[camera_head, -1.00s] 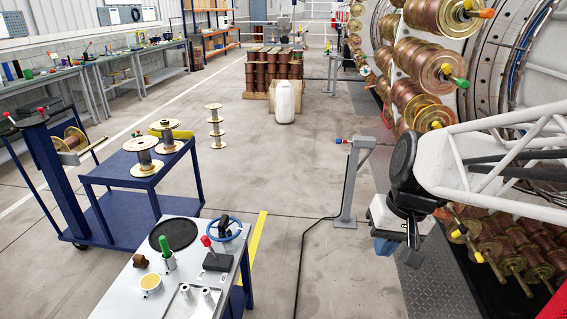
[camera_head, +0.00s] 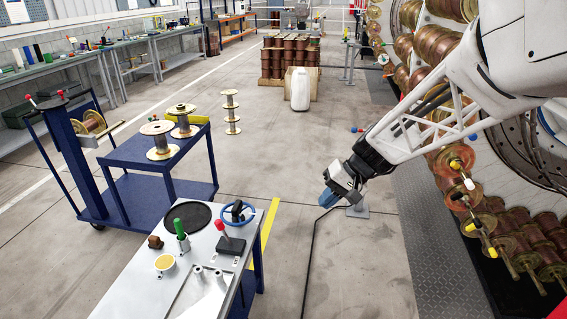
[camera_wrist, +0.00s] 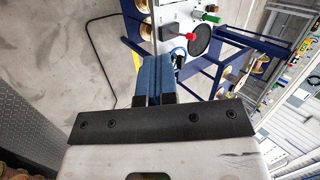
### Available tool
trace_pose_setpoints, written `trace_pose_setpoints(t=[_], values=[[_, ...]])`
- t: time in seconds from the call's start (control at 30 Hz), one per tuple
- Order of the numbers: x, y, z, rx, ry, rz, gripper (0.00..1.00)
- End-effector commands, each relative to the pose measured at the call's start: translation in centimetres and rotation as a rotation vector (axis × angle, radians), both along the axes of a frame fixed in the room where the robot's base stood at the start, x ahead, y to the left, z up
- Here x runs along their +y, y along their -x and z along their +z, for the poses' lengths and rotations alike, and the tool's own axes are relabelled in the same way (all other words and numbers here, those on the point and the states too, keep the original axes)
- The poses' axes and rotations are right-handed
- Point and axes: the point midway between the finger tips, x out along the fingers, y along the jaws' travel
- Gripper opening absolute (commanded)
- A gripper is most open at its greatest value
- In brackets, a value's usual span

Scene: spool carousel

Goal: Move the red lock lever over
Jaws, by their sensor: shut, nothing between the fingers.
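A lever with a red handle (camera_head: 222,230) stands on a black base on the light-grey bench in the head view. The red handle also shows near the top of the wrist view (camera_wrist: 190,37). My gripper (camera_head: 327,198) hangs above the floor to the right of the bench, clear of the lever. Its blue fingers (camera_wrist: 157,64) are together and empty in the wrist view. Nothing hides the red handle in either view.
The bench (camera_head: 130,285) also holds a green-handled lever (camera_head: 181,235), a blue handwheel (camera_head: 238,213) and a black disc (camera_head: 188,216). A blue cart (camera_head: 150,198) with spools stands behind it. Floor between bench and carousel is mostly clear.

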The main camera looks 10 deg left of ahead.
Motion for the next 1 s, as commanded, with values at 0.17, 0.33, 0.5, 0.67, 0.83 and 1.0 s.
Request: trace_pose_setpoints(t=[0.17,0.33,0.5,0.67,0.83,1.0], values=[[3.1,-3.3,-2.5,0.030,-0.081,0.013,0.00],[5.9,-6.2,-5.0,0.053,-0.159,0.018,0.00],[8.7,-8.9,-7.8,0.072,-0.236,0.018,0.00],[11.4,-11.3,-10.7,0.086,-0.306,0.013,0.00],[14.1,-13.6,-14.2,0.098,-0.379,0.002,0.00],[16.9,-15.7,-17.8,0.104,-0.448,-0.014,0.00]])
